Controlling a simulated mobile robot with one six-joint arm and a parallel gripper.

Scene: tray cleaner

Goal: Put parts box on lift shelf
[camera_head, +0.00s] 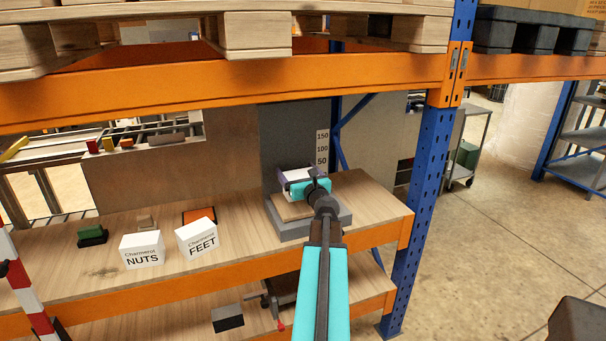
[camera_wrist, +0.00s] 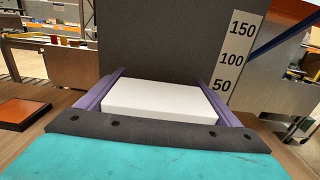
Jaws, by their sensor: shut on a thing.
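The white parts box (camera_head: 297,174) is between the purple fingers of my gripper (camera_head: 296,181), above the lift shelf (camera_head: 286,211). In the wrist view the box (camera_wrist: 160,101) lies level between the two fingers of my gripper (camera_wrist: 161,85), which are shut on its sides. The lift shelf is a wooden plate on a grey base at the right end of the workbench. A grey upright panel (camera_head: 287,140) stands behind it. The gripper hides the box's underside, so I cannot tell whether it touches the plate.
A scale marked 50, 100, 150 (camera_head: 322,150) stands beside the panel. Two white boxes labelled NUTS (camera_head: 142,251) and FEET (camera_head: 197,238) and an orange-topped tile (camera_head: 199,215) are left on the bench. A blue post (camera_head: 425,190) stands right; an orange beam (camera_head: 230,87) crosses above.

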